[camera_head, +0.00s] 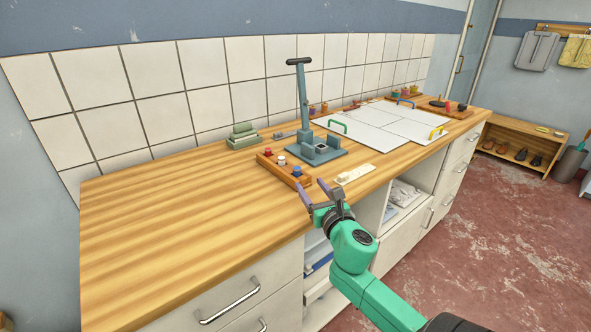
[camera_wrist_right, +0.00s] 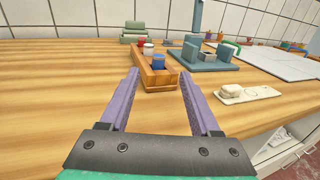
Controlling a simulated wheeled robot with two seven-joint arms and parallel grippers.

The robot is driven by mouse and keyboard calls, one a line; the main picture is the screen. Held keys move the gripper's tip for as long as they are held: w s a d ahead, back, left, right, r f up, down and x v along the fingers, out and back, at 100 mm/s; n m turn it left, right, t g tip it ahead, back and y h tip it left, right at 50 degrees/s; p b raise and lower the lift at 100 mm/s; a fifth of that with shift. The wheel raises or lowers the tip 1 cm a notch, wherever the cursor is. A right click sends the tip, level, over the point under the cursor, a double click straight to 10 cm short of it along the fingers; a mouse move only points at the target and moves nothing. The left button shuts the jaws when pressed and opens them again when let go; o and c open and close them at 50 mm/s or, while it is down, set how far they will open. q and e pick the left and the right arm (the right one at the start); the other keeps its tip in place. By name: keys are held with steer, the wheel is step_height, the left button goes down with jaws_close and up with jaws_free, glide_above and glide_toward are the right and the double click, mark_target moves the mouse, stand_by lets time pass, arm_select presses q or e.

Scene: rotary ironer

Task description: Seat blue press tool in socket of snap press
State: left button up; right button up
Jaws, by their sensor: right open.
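The blue press tool (camera_head: 297,169) stands upright in a wooden rack (camera_head: 285,172) beside a white tool (camera_head: 281,160) and a red tool (camera_head: 268,153). In the right wrist view the blue tool (camera_wrist_right: 158,63) is at the near end of the rack. The grey-blue snap press (camera_head: 303,110) stands behind and to the right of the rack, its socket (camera_head: 321,147) on the base. My right gripper (camera_head: 313,189) is open and empty at the counter's front edge, short of the rack; its purple fingers (camera_wrist_right: 160,95) point toward the blue tool. My left gripper is not in view.
A cream strip with pieces (camera_head: 354,174) lies right of the rack near the front edge. White boards (camera_head: 383,124) cover the counter to the right. The left counter is clear.

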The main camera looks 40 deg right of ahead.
mark_target(298, 171)
steer(key=x, duration=0.8)
steer(key=shift+a+p, duration=0.1)
steer(key=shift+p, duration=0.25)
steer(key=shift+w+f, duration=0.1)
steer(key=shift+w, duration=0.05)
jaws_close()
